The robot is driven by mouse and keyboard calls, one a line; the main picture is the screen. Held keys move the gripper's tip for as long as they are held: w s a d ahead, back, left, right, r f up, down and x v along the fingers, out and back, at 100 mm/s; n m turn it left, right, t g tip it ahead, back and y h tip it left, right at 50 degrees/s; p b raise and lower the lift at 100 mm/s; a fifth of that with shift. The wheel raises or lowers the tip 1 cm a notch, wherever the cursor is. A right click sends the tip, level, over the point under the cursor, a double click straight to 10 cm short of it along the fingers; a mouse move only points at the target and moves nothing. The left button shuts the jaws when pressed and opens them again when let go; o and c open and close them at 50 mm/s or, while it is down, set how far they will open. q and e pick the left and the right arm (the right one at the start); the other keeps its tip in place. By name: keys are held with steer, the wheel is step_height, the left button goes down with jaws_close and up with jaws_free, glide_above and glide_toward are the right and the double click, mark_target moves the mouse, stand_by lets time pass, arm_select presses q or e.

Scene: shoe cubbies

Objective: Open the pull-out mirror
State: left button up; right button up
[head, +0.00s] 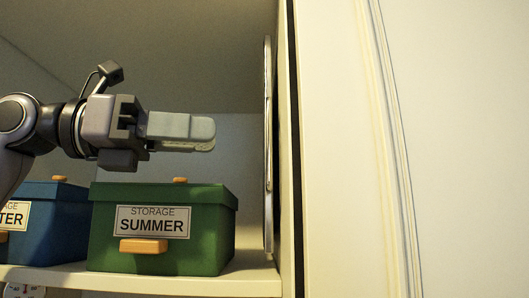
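The pull-out mirror (268,150) appears edge-on as a thin, tall, rounded frame. It stands against the right inner wall of the cubby compartment, so its face is barely visible. My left gripper (208,134) comes in from the left inside the compartment, above the storage boxes. Its fingertips point right toward the mirror, with a visible gap between them in the picture. The fingers are seen from the side and overlap, so their opening is unclear. I see nothing held. My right gripper is out of view.
A green box (215,235) labelled SUMMER and a blue box (75,225) stand on the shelf (180,284) below my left gripper. A pale upright panel (335,180) borders the compartment on the right. A small dial (24,290) shows at bottom left.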

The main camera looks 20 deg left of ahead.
mark_target(267, 158)
arm_select(q)
steer(key=p+x, duration=0.1)
steer(key=x, duration=0.6)
steer(key=shift+w+p, duration=0.3)
jaws_close()
stand_by(1.2)
